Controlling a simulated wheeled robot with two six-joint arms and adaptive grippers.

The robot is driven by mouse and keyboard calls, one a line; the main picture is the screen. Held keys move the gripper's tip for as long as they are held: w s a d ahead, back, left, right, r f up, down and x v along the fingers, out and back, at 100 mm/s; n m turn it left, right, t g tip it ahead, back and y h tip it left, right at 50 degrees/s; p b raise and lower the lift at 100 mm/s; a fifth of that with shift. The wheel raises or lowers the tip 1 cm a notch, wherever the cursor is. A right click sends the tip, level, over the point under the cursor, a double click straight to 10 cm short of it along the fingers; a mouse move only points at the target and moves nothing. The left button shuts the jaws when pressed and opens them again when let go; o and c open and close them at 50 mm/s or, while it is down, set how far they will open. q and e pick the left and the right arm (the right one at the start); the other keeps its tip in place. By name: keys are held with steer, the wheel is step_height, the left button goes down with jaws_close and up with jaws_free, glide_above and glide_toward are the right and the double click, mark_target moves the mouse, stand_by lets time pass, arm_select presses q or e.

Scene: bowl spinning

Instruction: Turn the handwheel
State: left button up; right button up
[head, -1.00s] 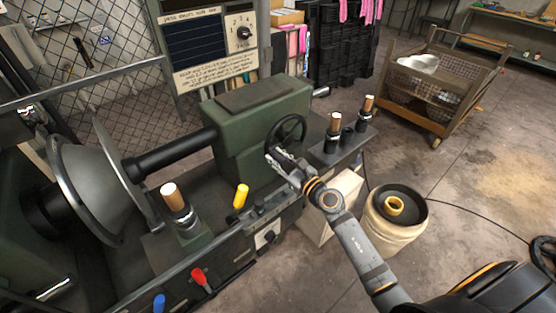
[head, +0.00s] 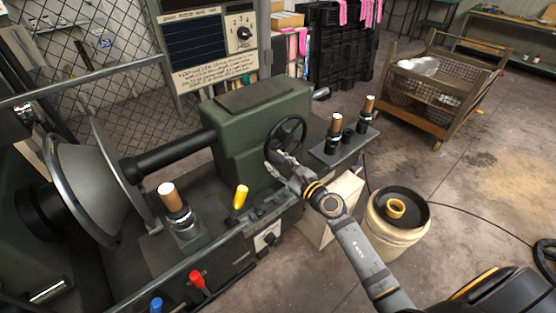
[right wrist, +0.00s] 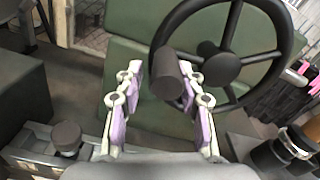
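The black handwheel (head: 297,121) is on the end of the green machine housing. It has a round rim, spokes and a crank knob. It fills the upper right of the right wrist view (right wrist: 283,36). My right gripper (head: 272,157) is at the lower left of the wheel. In the right wrist view its fingers (right wrist: 160,80) stand apart, one on each side of the dark knob (right wrist: 165,77). I see no clear grip on the knob, and exact contact is hard to tell. My left gripper is not in view.
The green housing (head: 255,100) stands behind the wheel. Wooden-topped posts (head: 334,138) stand to its right. A yellow-handled lever (head: 241,196) is at the front left. A barrel (head: 398,235) with a dark lid stands on the floor at right. A wire cart (head: 440,85) is farther back.

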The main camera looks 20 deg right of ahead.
steer(key=shift+o, duration=0.3)
steer(key=shift+w+r, duration=0.1)
steer(key=shift+r, duration=0.15)
steer(key=v, duration=0.7)
steer(key=shift+s, duration=0.25)
steer(key=shift+d, duration=0.1)
